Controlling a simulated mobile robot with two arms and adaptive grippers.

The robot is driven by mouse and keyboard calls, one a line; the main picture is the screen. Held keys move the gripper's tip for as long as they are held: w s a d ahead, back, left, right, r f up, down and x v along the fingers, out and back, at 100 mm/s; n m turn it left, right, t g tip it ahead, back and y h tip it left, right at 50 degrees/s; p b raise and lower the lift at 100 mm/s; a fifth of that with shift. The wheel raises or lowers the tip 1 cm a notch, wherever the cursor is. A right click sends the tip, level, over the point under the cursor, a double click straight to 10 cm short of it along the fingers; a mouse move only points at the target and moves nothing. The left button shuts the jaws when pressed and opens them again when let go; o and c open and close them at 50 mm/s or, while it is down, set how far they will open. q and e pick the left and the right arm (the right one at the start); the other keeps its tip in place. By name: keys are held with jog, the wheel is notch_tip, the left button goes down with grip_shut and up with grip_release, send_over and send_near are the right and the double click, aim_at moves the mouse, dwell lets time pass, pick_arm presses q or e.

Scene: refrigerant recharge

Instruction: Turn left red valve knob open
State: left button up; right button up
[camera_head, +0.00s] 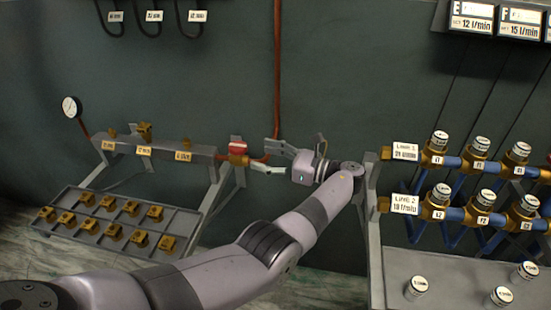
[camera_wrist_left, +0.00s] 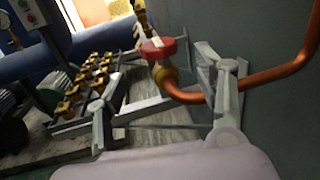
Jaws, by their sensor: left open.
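The red valve knob (camera_head: 237,145) sits on a brass valve at the right end of the grey manifold pipe, where the copper pipe joins. It also shows in the left wrist view (camera_wrist_left: 158,47), top centre, with a pale bar across it. My left gripper (camera_head: 266,157) is just right of the knob in the head view, with its fingers pointing left toward it. The fingers are spread with nothing between them. In the left wrist view the knob and its brass body appear between the two fingers (camera_wrist_left: 160,65), without visible contact. My right gripper is not in view.
The copper pipe (camera_head: 277,70) runs up the wall close to my gripper. A tray (camera_head: 195,219) of brass fittings stands at the left. A rack of blue and brass valves (camera_head: 452,162) stands at the right. A gauge (camera_head: 70,106) is at the far left.

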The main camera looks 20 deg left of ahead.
pick_arm(q)
jog(key=shift+d, duration=1.55)
